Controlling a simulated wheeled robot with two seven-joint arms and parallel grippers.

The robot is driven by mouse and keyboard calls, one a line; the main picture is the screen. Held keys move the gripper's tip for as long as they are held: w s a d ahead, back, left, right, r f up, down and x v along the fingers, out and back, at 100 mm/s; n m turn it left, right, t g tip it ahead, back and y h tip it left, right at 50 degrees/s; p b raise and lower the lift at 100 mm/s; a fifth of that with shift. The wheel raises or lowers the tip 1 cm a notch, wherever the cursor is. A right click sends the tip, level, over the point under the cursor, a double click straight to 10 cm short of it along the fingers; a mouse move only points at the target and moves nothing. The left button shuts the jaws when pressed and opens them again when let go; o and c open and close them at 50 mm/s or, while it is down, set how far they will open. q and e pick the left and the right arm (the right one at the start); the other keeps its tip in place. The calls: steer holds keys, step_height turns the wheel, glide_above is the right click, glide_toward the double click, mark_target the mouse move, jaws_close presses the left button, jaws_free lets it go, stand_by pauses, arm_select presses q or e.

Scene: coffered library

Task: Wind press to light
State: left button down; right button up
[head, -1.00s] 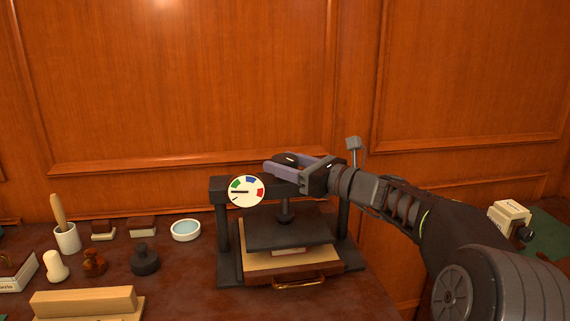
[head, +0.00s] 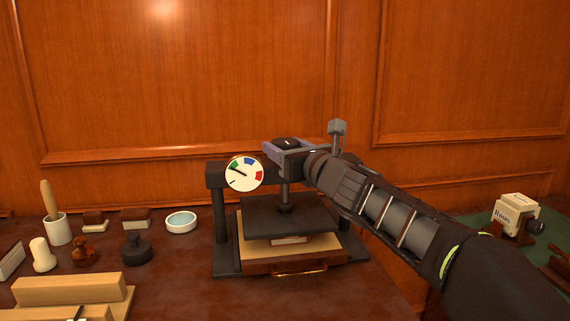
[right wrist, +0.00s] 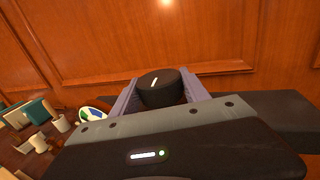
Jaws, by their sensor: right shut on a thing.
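The black press (head: 220,225) stands on the desk, with a round white gauge (head: 244,173) on its crossbar. The gauge has green, blue and red sectors; its dark needle points left and slightly up, near the green sector's lower edge. My right gripper (head: 287,147) is shut on the black knob (right wrist: 160,88) on top of the press; the knob has a white mark. Below, the dark platen (head: 287,218) hangs on its spindle over a small book (head: 290,239) on a tan board. I cannot tell whether platen and book touch. My left gripper is not in view.
A drawer with a brass handle (head: 300,271) is at the press's base. Left on the desk are a blue-white dish (head: 181,222), a dark stamp (head: 136,249), a pot (head: 58,229) and wooden blocks (head: 70,289). A wood-panelled wall stands behind.

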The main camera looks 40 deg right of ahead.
steer(key=o, duration=1.4)
steer(key=shift+c, duration=0.2)
steer(key=s+a+p, duration=0.1)
steer(key=s, duration=0.6)
steer(key=shift+s+a+p, duration=0.25)
steer(key=shift+s+p, duration=0.1)
